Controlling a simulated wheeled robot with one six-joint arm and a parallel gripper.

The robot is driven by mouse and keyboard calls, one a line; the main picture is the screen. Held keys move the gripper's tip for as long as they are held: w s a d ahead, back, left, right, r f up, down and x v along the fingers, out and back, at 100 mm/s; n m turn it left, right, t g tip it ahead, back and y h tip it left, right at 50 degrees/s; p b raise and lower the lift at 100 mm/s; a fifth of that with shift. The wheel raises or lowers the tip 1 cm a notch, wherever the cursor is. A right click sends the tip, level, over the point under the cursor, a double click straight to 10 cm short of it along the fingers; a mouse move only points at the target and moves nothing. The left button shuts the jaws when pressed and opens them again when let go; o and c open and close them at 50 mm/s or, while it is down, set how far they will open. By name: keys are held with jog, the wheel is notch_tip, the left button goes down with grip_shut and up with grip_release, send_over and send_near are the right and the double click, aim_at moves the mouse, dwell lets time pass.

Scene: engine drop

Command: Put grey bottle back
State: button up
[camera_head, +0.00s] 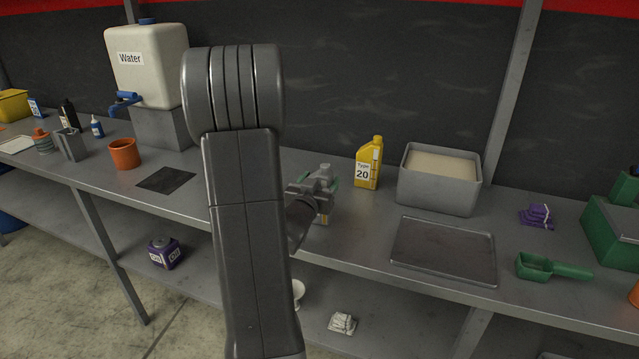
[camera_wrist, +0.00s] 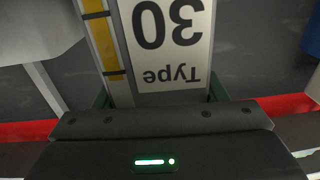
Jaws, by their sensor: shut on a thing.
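The grey bottle (camera_head: 325,171) is mostly hidden behind my gripper in the head view; its grey top and a bit of its lower part show. In the wrist view the grey bottle (camera_wrist: 118,50) appears upside down, with a white label reading "Type 30" and a yellow-marked strip on its side. My gripper (camera_head: 318,184) is shut on the bottle, with green fingers on either side of it. The bottle is at the bench top, left of the yellow bottle; I cannot tell whether its base touches the bench.
A yellow "Type 20" bottle (camera_head: 369,163) stands right of my gripper, beside a grey bin (camera_head: 440,196) with pale contents. A dark tray (camera_head: 443,250) lies in front. An orange cup (camera_head: 124,154), a black mat (camera_head: 166,180) and a water tank (camera_head: 148,65) are at left.

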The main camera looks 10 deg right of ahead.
jog(key=o, duration=1.3)
jog(key=shift+o, duration=0.2)
jog(key=f+b+v, duration=0.1)
jog(key=b+v, duration=0.1)
jog(key=v, duration=1.2)
jog(key=shift+w+f, duration=0.15)
